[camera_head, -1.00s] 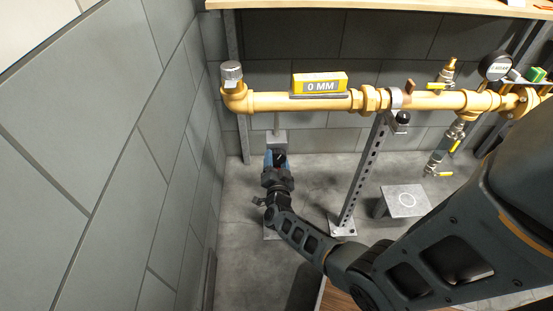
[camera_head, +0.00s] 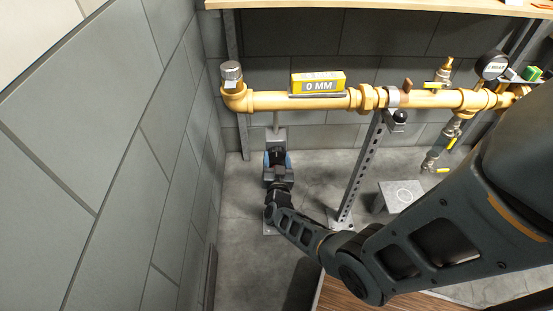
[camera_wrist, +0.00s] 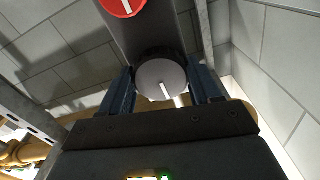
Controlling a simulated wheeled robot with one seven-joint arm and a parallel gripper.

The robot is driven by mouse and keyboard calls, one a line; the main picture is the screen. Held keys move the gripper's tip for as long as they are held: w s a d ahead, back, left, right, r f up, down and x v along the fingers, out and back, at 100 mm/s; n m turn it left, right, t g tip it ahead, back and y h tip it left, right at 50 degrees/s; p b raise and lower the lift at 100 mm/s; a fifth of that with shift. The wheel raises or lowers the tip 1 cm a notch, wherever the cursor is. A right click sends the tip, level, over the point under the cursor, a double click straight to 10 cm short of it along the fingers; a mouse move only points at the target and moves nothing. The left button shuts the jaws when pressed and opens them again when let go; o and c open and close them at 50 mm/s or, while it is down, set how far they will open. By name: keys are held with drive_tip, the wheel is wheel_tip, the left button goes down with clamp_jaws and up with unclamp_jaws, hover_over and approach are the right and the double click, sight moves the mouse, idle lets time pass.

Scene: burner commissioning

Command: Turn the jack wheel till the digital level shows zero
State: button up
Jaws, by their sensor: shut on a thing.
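The digital level (camera_head: 318,83) is a yellow box on top of the brass pipe (camera_head: 270,100), and its display reads 0 MM. The grey jack (camera_head: 275,137) stands below the pipe's left part, its thin rod reaching up to the pipe. My gripper (camera_head: 278,160) is at the jack's front. In the wrist view, the blue fingers of my gripper (camera_wrist: 163,82) are shut on a round grey wheel (camera_wrist: 155,72) with a white mark, which I take as the jack wheel. A red disc (camera_wrist: 122,4) with a white mark sits farther up on the same dark body.
A perforated post (camera_head: 361,170) props the pipe to the right of my gripper. A low grey stand (camera_head: 402,196) is farther right. A pressure gauge (camera_head: 493,66) and yellow-handled valves (camera_head: 441,169) are at the right. A tiled wall (camera_head: 130,160) closes off the left.

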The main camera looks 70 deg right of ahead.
drive_tip(key=o, duration=1.1)
drive_tip(key=shift+c, duration=0.2)
drive_tip(key=p+v, duration=0.1)
drive_tip(key=v, duration=0.7)
drive_tip(key=shift+d, duration=0.1)
